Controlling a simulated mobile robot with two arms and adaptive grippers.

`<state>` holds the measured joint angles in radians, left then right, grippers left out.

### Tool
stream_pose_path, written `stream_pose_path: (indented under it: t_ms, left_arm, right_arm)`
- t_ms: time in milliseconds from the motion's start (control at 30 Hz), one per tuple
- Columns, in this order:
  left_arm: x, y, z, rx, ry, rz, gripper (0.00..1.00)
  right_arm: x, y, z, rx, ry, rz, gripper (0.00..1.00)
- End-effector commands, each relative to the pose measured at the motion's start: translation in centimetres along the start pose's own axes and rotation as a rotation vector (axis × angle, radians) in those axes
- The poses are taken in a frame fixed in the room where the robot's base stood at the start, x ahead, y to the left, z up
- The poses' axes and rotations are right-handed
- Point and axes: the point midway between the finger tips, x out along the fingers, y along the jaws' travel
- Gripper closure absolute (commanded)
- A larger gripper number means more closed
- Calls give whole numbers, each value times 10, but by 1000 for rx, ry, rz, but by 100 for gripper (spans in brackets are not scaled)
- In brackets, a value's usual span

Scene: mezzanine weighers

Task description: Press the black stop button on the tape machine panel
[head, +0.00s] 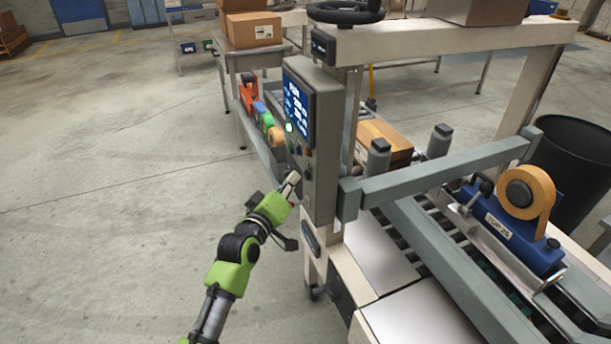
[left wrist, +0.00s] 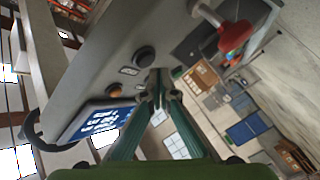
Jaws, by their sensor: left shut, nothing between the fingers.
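The tape machine's grey control panel (head: 322,150) stands upright at the middle of the head view, with a lit blue display (head: 297,105). In the left wrist view, a round black button (left wrist: 144,56) sits on the panel face (left wrist: 95,50), with small label plates by it. My left gripper (head: 292,184) is at the lower part of the panel, its fingers shut and empty. In the left wrist view its fingertips (left wrist: 157,82) are close beside the black button; I cannot tell whether they touch the panel. My right gripper is not in view.
An amber button (left wrist: 115,90) sits between the display and the black button. A red mushroom-shaped knob (left wrist: 235,38) sticks out at the panel's other end. A bench with tape dispensers (head: 264,120) stands behind the panel. The floor at left (head: 110,200) is clear.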

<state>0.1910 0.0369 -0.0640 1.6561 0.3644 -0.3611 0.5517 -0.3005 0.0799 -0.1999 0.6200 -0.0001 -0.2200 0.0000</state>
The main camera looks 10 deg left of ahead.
Motion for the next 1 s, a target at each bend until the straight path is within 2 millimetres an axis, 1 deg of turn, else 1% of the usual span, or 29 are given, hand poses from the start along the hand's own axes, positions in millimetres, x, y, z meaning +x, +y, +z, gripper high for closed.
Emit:
stream_pose_path:
  t_ms: [667,1000]
  left_arm:
    - [0,0,0,0,0,0,100]
    - [6,5,4,0,-1,0,100]
  right_arm:
    - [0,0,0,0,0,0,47]
    - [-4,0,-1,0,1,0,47]
